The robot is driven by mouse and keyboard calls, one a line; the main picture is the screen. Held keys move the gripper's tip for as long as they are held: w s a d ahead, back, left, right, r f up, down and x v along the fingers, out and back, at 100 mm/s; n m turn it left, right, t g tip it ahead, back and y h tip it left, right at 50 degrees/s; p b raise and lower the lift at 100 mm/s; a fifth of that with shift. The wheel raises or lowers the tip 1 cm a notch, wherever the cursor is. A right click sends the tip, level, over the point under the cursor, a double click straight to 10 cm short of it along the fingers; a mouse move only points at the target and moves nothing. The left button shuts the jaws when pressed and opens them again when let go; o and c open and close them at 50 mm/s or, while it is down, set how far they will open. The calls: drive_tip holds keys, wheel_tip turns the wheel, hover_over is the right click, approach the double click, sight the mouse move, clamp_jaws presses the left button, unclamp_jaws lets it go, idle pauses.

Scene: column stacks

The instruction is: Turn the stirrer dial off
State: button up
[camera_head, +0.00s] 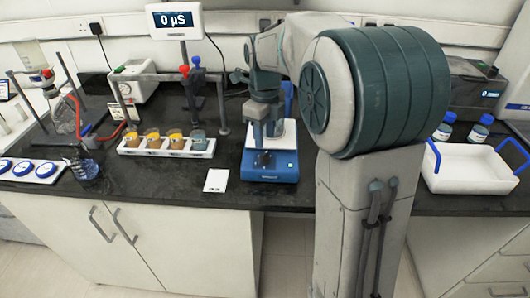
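The stirrer (281,174) is a blue box with a pale top, standing at the front of the dark bench in the head view. A small green light shows on the right of its front face. A dark dial (263,160) seems to sit left of the middle of that face, right below my fingers. A glass vessel stands on the stirrer's top, partly hidden by my gripper. My gripper (263,137) points down just in front of the stirrer, close to the dial. I cannot tell whether it touches the dial or how far its fingers are apart.
A white rack (148,151) of filled beakers and a white card (216,181) are to the left. A meter (175,21) reading "0 µS" stands behind. A white tray (468,184) with blue handles is at the right. My arm blocks the bench between stirrer and tray.

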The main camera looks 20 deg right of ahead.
sight(265, 154)
wheel_tip(265, 154, down, 7)
drive_tip(key=shift+r, duration=0.2)
drive_tip(key=c, duration=0.7)
